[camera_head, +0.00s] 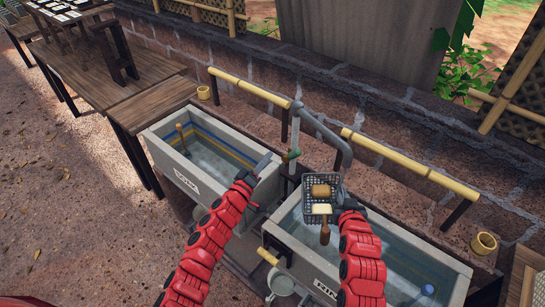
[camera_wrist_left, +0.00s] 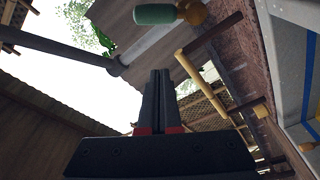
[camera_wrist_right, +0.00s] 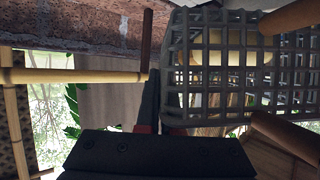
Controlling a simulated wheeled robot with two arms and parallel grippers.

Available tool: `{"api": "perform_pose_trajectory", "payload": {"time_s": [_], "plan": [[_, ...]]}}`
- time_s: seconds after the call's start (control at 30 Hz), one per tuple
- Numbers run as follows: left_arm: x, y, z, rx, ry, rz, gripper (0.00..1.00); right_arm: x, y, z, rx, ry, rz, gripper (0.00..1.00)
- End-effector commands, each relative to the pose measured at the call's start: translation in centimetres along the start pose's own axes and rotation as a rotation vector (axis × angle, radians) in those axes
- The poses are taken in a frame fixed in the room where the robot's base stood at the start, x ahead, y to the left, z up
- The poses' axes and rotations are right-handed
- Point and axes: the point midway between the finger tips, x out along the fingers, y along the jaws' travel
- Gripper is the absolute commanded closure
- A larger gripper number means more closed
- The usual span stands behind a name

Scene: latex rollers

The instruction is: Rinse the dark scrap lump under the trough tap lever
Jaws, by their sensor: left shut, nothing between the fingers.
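A grey mesh basket (camera_head: 309,205) hangs over the right trough, near the tap spout (camera_head: 343,158). My left gripper (camera_head: 264,163) is shut and empty, just left of the green tap lever (camera_head: 291,155). The lever (camera_wrist_left: 155,14) also shows beyond the fingers (camera_wrist_left: 158,95) in the left wrist view. No water stream is visible.
The left trough (camera_head: 165,165) holds water and an upright tool (camera_head: 182,136). The right trough (camera_head: 285,240) holds water and a blue item (camera_head: 428,290). Bamboo rails (camera_head: 250,87) run behind, before a stone wall. A brown wooden piece (camera_head: 325,234) shows below the basket.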

Motion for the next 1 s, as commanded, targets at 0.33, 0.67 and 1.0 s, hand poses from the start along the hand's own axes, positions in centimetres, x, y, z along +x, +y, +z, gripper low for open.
{"api": "perform_pose_trajectory", "payload": {"time_s": [0.33,0.67,1.0], "plan": [[4.9,0.0,-0.1,-0.003,0.002,-0.002,1.0,-0.3,0.0,-0.7,0.001,0.002,0.0,1.0],[8.0,0.0,0.1,-0.002,0.001,0.0,1.0,-0.2,0.0,-0.5,0.001,0.002,0.0,1.0],[7.5,0.0,3.0,0.0,-0.003,0.0,1.0,-0.3,0.0,-0.8,0.0,0.002,0.0,1.0]]}}
